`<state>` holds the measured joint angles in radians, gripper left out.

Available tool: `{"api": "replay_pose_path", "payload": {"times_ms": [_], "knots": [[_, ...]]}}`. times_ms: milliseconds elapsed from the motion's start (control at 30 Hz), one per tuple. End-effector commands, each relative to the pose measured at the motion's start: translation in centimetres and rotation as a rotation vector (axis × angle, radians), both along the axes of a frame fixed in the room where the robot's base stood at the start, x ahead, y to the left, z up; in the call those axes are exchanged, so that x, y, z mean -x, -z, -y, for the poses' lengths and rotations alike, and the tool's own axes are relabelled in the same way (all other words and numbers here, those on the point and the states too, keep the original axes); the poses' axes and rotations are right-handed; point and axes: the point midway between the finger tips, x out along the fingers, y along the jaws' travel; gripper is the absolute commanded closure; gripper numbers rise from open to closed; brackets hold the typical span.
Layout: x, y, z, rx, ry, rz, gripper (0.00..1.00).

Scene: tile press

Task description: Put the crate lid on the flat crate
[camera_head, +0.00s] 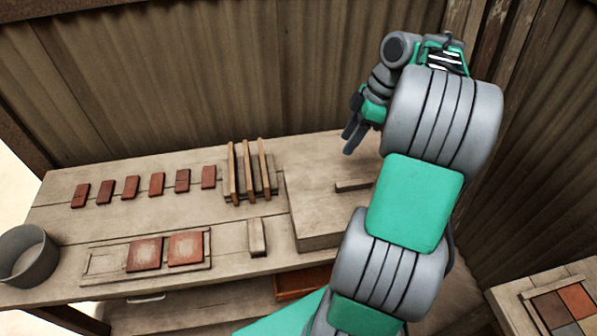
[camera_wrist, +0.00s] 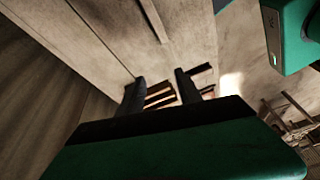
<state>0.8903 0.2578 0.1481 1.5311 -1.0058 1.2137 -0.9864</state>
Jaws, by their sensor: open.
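A broad flat wooden piece (camera_head: 312,185) with a raised bar (camera_head: 352,186) across it sits at the right end of the bench. It looks like the crate lid, but I cannot tell for sure. A bar on a wooden surface also shows at the top of the wrist view (camera_wrist: 153,20). A shallow framed box of coloured tiles (camera_head: 524,296) at the lower right looks like the flat crate; it is cut off by the picture's edge. My gripper (camera_head: 352,132) is open and empty, above the back of the wooden piece. My arm hides its right part.
A slatted rack (camera_head: 250,190) stands left of the wooden piece. Several red tiles (camera_head: 131,187) lie in a row behind a tray (camera_head: 105,262) holding two tiles. A grey bucket (camera_head: 27,256) stands at far left. Corrugated walls (camera_head: 200,70) close the back and right.

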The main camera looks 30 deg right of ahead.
Motion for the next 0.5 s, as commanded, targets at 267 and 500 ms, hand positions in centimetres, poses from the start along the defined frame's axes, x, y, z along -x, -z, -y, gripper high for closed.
{"api": "replay_pose_path", "payload": {"times_ms": [267, 500], "knots": [[1.7, -4.1, -20.9, 0.061, 0.679, 0.006, 0.58], [7.1, -2.3, -24.3, 0.004, 1.037, 0.082, 0.58]]}}
